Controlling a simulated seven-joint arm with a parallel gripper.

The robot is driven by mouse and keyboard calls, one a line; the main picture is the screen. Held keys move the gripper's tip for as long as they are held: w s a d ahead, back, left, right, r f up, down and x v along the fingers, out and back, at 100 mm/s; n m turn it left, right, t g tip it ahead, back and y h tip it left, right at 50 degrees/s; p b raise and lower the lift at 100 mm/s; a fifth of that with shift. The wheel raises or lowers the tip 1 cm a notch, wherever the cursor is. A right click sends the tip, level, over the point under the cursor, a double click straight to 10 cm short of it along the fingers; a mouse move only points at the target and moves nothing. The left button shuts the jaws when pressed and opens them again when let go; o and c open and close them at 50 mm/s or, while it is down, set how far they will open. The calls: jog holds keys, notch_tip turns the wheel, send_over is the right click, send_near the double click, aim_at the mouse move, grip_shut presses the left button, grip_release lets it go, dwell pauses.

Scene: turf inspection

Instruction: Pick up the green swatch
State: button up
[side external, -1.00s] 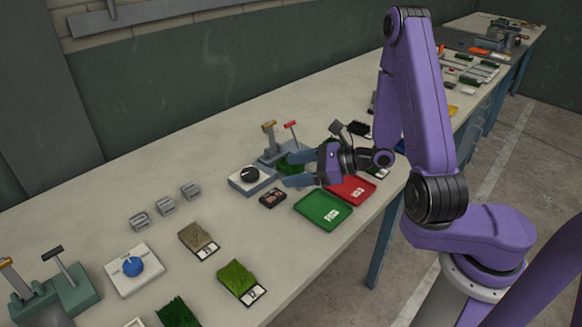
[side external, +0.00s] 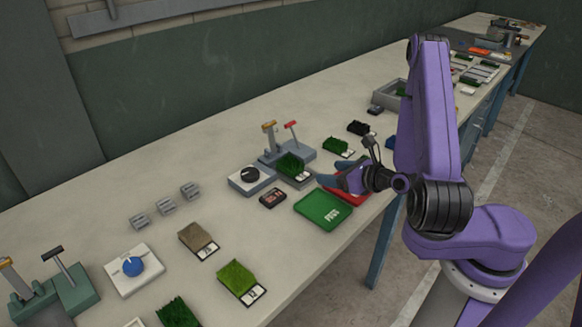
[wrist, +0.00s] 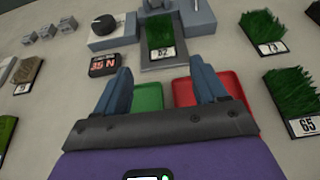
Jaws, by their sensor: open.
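Several green turf swatches with numbered white labels are in view. One swatch (side external: 292,165) lies on a grey fixture; the wrist view shows this swatch (wrist: 159,32) beyond my fingers, labelled 82. Another green swatch (side external: 336,146) lies behind it, and the wrist view shows swatches labelled 73 (wrist: 262,29) and 65 (wrist: 292,89) on the right. A brighter green swatch (side external: 238,275) and a dark green one (side external: 178,312) lie at the front left. My gripper (wrist: 161,78) is open and empty, above the trays; it also shows in the side view (side external: 336,180).
A green tray (side external: 323,210) and a red tray (side external: 347,198) lie near the bench's front edge, the red one partly hidden by my gripper. A small display (side external: 272,198), a knob box (side external: 251,179) and a lever fixture (side external: 303,148) stand nearby. A brown swatch (side external: 194,237) lies left.

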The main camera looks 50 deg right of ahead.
send_near(295, 164)
jog(key=shift+s+f+x, duration=0.1)
jog(key=shift+f+x, duration=0.1)
jog(key=shift+x, duration=0.7)
jog(key=shift+s+f+x, duration=0.1)
jog(key=shift+f+x, duration=0.05)
jog(key=shift+x, duration=0.7)
jog(key=shift+f+x, duration=0.2)
jog(key=shift+x, duration=0.7)
jog(key=shift+r+x, duration=0.2)
jog(key=shift+x, duration=1.05)
jog(key=shift+r+x, duration=0.2)
jog(key=shift+x, duration=1.1)
jog(key=shift+w+a, duration=0.15)
jog(key=c, duration=0.8)
jog(key=shift+r, duration=0.1)
